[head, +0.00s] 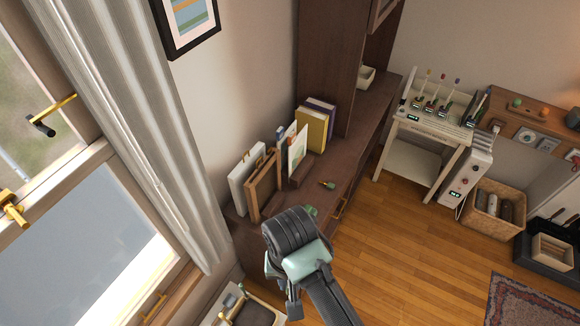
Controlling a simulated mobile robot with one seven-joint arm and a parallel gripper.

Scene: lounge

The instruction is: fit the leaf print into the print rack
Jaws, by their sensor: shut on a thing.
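My arm reaches in from the bottom, and its dark wrist part hangs over the front edge of the long brown cabinet (345,160). My gripper's fingers and anything between them are hidden behind the arm. A small brown wooden holder (301,171) stands on the cabinet top and looks like the print rack. Pale upright cards (298,147) with small coloured marks stand at it. I cannot tell whether one is the leaf print, or whether they sit in a slot.
A brown frame or case (263,184) and a white panel (241,190) lean left of the holder. Yellow and purple books (311,130) stand behind it. A small green-and-orange item (328,184) lies to its right. Wooden floor (400,255) is clear right of the cabinet.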

